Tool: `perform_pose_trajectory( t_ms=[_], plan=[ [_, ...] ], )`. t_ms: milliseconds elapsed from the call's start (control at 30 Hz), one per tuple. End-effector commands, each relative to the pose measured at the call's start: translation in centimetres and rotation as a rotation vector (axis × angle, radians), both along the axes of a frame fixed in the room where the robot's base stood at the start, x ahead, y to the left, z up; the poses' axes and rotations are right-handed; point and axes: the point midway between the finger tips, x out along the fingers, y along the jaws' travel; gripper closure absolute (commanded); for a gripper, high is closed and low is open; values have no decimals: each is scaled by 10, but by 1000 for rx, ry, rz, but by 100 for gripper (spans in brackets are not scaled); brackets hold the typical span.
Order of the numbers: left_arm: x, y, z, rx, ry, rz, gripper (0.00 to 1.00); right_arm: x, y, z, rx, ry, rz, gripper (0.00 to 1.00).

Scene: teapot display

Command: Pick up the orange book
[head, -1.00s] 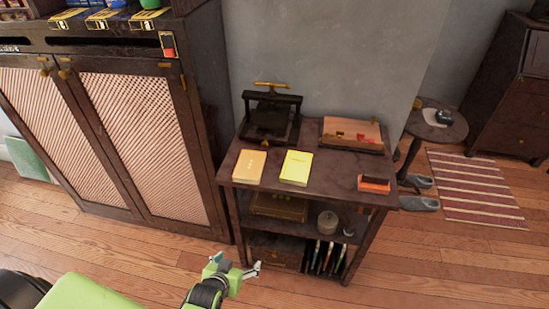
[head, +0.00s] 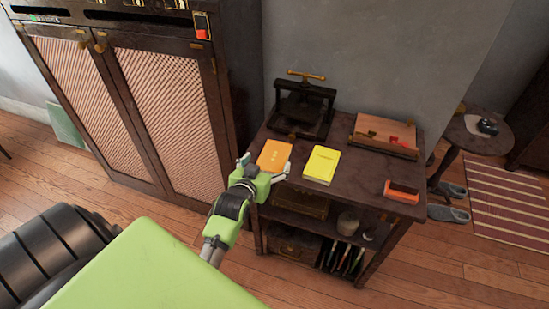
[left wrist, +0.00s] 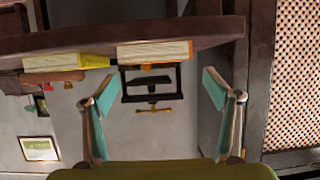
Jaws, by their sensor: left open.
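The orange book (head: 274,154) lies flat near the front left edge of the small dark table (head: 350,187). In the left wrist view, which looks upside down, the orange book's page edge (left wrist: 155,52) faces me, between and beyond the fingers. My left gripper (head: 264,166) is open and empty at the table's front edge, with its fingers toward the orange book. Its two teal-padded fingers are spread in the left wrist view (left wrist: 156,88). I cannot tell whether a finger touches the book. My right gripper is in neither view.
A yellow book (head: 322,163) lies just right of the orange one. A black press (head: 302,108) stands behind. A wooden box (head: 385,135) and an orange-and-black item (head: 402,191) are further right. A tall cabinet (head: 165,100) stands close on the left.

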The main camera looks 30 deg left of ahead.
Motion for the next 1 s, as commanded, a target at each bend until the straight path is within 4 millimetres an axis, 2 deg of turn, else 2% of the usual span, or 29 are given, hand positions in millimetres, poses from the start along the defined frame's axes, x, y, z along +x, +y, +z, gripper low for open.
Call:
perform_pose_trajectory(
  t_ms=[167, 500, 767, 800, 967, 1000],
  plan=[
    [10, 2, -6, 0, 1, 0, 19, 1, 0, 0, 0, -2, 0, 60],
    [45, 9, -27, 0, -1, 0, 19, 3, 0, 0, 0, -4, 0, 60],
    [48, 9, -29, 1, 0, 0, 19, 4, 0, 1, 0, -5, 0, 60],
    [48, 9, -29, 1, 0, 0, 22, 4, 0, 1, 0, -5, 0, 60],
    [48, 9, -29, 1, 0, 0, 64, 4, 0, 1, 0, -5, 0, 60],
    [48, 9, -29, 1, 0, 0, 64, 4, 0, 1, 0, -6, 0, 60]
  ],
)
